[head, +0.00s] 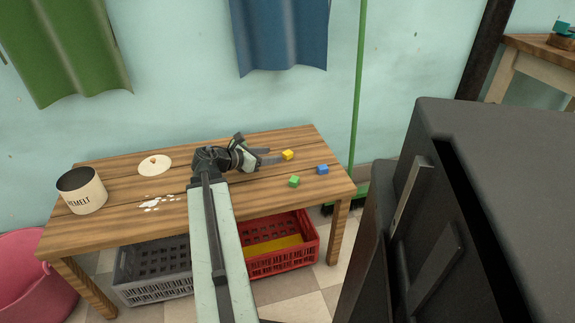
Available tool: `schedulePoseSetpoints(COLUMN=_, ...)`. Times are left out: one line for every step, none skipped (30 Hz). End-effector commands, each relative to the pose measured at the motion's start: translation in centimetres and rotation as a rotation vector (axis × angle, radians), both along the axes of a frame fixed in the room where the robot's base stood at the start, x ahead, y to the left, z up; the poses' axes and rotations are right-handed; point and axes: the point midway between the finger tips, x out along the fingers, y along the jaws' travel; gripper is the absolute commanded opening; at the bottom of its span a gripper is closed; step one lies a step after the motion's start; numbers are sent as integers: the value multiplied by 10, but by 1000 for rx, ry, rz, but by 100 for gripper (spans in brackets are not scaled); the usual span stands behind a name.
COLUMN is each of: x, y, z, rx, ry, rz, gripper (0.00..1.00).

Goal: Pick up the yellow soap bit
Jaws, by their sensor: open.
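The yellow soap bit (288,155) is a small cube on the wooden table (115,226), near its right end. My gripper (276,157) is open just to the left of the yellow bit, with its fingers pointing right toward it. The jaws look empty, and I cannot tell whether a fingertip touches the bit. A green bit (294,181) and a blue bit (322,169) lie in front and to the right, apart from the gripper.
A "REMELT" pot (85,195), a cream dish (154,165) and white flakes (158,203) are on the table's left half. A grey crate (150,291) and a red crate (308,258) stand below. A large dark cabinet (470,220) fills the right foreground.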

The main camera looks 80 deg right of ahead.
Motion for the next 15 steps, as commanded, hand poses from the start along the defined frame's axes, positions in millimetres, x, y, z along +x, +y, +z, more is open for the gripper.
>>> schedulePoseSetpoints(x=-1, y=-1, z=0, rx=-1, ry=-1, rz=0, gripper=50)
schedulePoseSetpoints(x=-2, y=-3, z=-1, rx=0, ry=-1, rz=0, gripper=50)
schedulePoseSetpoints(x=-4, y=-6, z=-3, rx=0, ry=-2, rz=-2, gripper=50)
schedulePoseSetpoints(x=-7, y=-9, z=-5, rx=-1, ry=-2, rz=-3, gripper=50)
schedulePoseSetpoints(x=-9, y=-12, z=-7, rx=-1, ry=-2, rz=-3, gripper=50)
schedulePoseSetpoints(x=-12, y=-16, z=-9, rx=0, ry=-4, rz=-3, gripper=50)
schedulePoseSetpoints(x=-14, y=-18, z=-10, rx=-1, ry=-4, rz=-2, gripper=50)
schedulePoseSetpoints(x=-15, y=-19, z=-10, rx=-1, ry=-3, rz=-1, gripper=50)
schedulePoseSetpoints(x=-15, y=-19, z=-9, rx=0, ry=-3, rz=-1, gripper=50)
schedulePoseSetpoints(x=-15, y=-19, z=-9, rx=0, ry=-4, rz=0, gripper=50)
schedulePoseSetpoints(x=-16, y=-20, z=-10, rx=0, ry=-3, rz=-1, gripper=50)
schedulePoseSetpoints(x=-18, y=-22, z=-12, rx=-1, ry=-4, rz=-2, gripper=50)
schedulePoseSetpoints(x=-20, y=-24, z=-14, rx=-1, ry=-4, rz=-2, gripper=50)
schedulePoseSetpoints(x=-22, y=-27, z=-16, rx=0, ry=-4, rz=-3, gripper=50)
schedulePoseSetpoints(x=-26, y=-32, z=-19, rx=0, ry=-4, rz=-3, gripper=50)
